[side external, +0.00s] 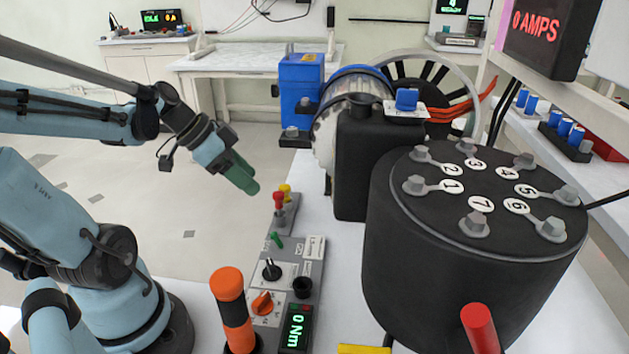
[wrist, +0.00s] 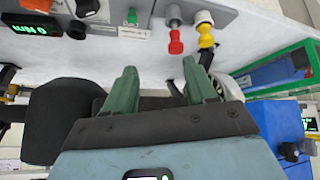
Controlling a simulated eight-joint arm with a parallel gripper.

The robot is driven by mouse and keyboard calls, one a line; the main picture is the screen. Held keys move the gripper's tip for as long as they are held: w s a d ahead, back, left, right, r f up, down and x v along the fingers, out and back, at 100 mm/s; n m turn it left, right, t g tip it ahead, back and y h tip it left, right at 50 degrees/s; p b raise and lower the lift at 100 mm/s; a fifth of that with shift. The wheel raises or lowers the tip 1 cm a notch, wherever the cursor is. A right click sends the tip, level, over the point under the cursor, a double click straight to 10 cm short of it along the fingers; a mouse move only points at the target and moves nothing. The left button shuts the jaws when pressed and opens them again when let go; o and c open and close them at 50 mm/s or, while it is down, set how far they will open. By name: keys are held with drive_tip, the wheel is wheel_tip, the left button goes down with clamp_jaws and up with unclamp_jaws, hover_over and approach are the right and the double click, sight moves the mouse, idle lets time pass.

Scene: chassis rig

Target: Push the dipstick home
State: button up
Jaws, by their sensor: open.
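My gripper (side external: 243,178) has green fingers and hangs in the air to the left of and a little above the handles on the bench. In the wrist view my gripper (wrist: 160,82) is open, with nothing between the fingers. A red-topped handle (side external: 279,198) and a yellow-topped handle (side external: 286,190) stand side by side on a grey block. The red handle (wrist: 175,40) and yellow handle (wrist: 206,38) also show in the wrist view, beyond the fingertips and apart from them. I cannot tell which of them is the dipstick, or how deep either sits.
A grey control panel (side external: 300,262) with knobs runs along the bench edge. A black drum (side external: 440,260) with numbered bolts and a black tank (side external: 362,165) stand to the right. A blue box (side external: 300,85) is behind. An orange-black post (side external: 231,308) rises in front. Space left of the bench is free.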

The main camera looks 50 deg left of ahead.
sight(276, 193)
drive_tip(key=shift+m+t+h, duration=0.3)
drive_tip(key=shift+m+t, duration=0.4)
drive_tip(key=shift+m, duration=0.1)
drive_tip(key=shift+w+d+f, duration=0.15)
drive_tip(key=shift+w+f, duration=1.55)
drive_tip(key=shift+f, duration=0.15)
drive_tip(key=shift+w+d+f, duration=0.15)
drive_tip(key=shift+w+f, duration=1.5)
drive_tip(key=shift+f, duration=0.15)
clamp_jaws()
